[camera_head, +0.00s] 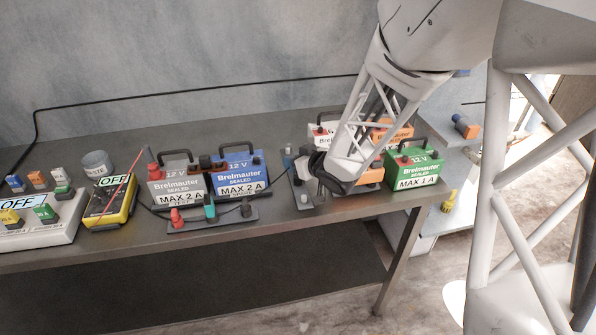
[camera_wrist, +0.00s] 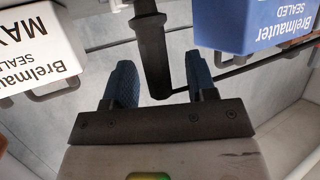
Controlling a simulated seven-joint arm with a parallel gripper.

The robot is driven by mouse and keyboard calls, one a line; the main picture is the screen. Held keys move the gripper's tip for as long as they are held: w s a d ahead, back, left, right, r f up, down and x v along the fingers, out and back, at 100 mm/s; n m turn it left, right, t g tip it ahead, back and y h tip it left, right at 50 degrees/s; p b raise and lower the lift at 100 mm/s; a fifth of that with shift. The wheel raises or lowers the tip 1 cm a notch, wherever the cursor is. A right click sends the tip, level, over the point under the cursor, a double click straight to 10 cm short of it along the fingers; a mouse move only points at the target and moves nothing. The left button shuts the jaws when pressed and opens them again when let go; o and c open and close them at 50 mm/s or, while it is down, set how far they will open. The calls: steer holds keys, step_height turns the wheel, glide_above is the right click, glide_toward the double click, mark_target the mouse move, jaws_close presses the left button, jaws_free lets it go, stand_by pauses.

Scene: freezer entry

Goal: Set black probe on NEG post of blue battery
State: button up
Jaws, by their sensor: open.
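The blue battery (camera_head: 240,176) stands upright beside a grey battery, with a black handle on top. It also shows at the upper right of the wrist view (camera_wrist: 235,25), upside down. Its post markings are too small to read. My gripper (camera_wrist: 160,85) is open, its two blue fingers apart. A black probe-like piece (camera_wrist: 151,45) lies between the fingers in the wrist view; I cannot tell whether they touch it. In the head view my gripper (camera_head: 297,166) is right of the blue battery, and the piece is mostly hidden there.
The grey battery (camera_head: 178,184) and a probe stand (camera_head: 235,215) are close by. A white battery (camera_head: 322,133) and a green battery (camera_head: 413,170) stand behind and right of my gripper. A yellow multimeter (camera_head: 108,205) lies left. A thin black cable runs across the bench toward my gripper.

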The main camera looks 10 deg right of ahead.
steer(key=shift+w+a+f, duration=0.2)
steer(key=shift+w+a, duration=0.05)
steer(key=shift+w, duration=0.3)
jaws_close()
stand_by(0.4)
steer(key=shift+r, duration=0.1)
steer(key=shift+r, duration=0.4)
step_height(320, 180, up, 3)
steer(key=shift+s+f, duration=0.1)
steer(key=s+r, duration=0.1)
steer(key=s, duration=1.4)
steer(key=shift+s+d, duration=0.3)
steer(key=shift+s, duration=0.1)
steer(key=shift+r, duration=0.1)
